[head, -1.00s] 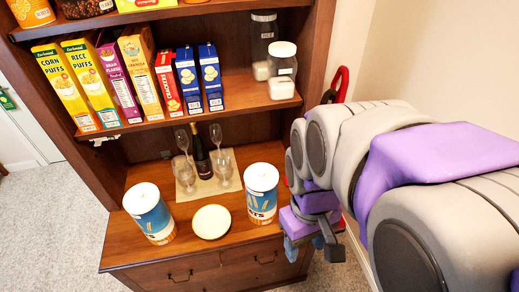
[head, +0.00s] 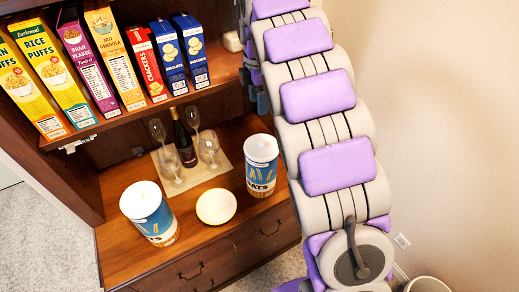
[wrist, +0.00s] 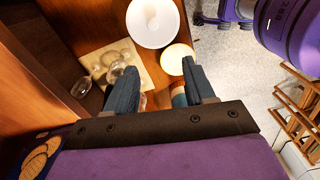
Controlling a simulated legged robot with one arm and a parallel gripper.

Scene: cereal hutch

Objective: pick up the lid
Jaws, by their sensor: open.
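A round cream disc with a yellowish rim, which looks like the lid (head: 216,206), lies flat on the wooden counter between two blue-and-white oats canisters. In the wrist view the lid (wrist: 177,58) is just beyond the right finger, partly covered by it. My gripper (wrist: 158,68) is open and empty, above the counter with its fingers apart. The left canister (head: 150,213) and right canister (head: 261,165) stand upright with white tops. One white canister top (wrist: 153,22) shows beyond the lid in the wrist view. Another canister is mostly hidden behind the fingers.
A mat (head: 209,174) with several glasses and a dark bottle (head: 184,140) lies behind the lid. Cereal boxes (head: 102,62) line the shelf above, close to my arm. A wall is on the right. The counter (head: 190,242) in front of the lid is clear.

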